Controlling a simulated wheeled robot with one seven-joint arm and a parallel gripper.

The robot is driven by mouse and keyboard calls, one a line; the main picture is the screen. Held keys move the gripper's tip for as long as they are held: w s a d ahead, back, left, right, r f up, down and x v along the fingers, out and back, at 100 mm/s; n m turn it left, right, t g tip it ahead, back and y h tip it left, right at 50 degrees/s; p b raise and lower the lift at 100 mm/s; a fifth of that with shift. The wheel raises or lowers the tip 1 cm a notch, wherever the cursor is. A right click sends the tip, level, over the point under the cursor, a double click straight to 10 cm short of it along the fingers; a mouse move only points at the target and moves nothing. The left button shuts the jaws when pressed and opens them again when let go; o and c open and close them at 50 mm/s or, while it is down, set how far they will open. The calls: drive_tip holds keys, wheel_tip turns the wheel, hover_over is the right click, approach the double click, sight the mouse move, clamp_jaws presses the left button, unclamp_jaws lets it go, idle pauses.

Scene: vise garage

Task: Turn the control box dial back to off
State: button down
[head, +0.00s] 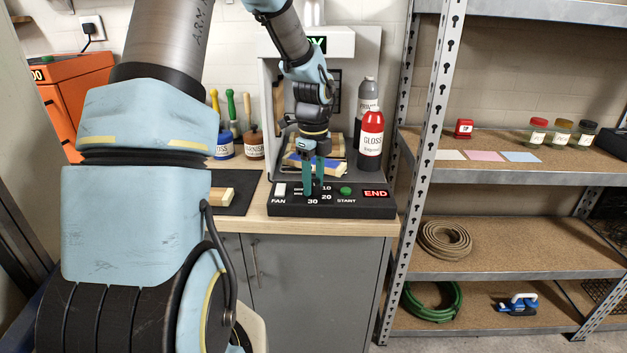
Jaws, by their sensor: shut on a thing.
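The black control box (367,204) sits at the front edge of the wooden worktop.
Behind the box are a red GLOSS bottle (371,140), a grey bottle (367,92) and a blue-and-wood piece (312,166). Brush jars (222,146) stand left. A metal shelf rack (416,170) rises close on the right.

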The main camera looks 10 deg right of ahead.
drive_tip(key=n, duration=0.4)
drive_tip(key=shift+n, duration=0.3)
drive_tip(key=n, duration=0.3)
drive_tip(key=shift+n, duration=0.3)
drive_tip(key=n, duration=0.4)
drive_tip(key=shift+n, duration=0.3)
drive_tip(key=n, duration=0.4)
drive_tip(key=shift+n, duration=0.3)
drive_tip(key=n, duration=0.8)
drive_tip(key=n+p, duration=0.1)
drive_tip(key=n, duration=0.3)
drive_tip(key=shift+r+n, duration=0.1)
drive_tip(key=shift+n, duration=0.2)
drive_tip(key=shift+n+p, duration=0.9)
drive_tip(key=shift+n, duration=1)
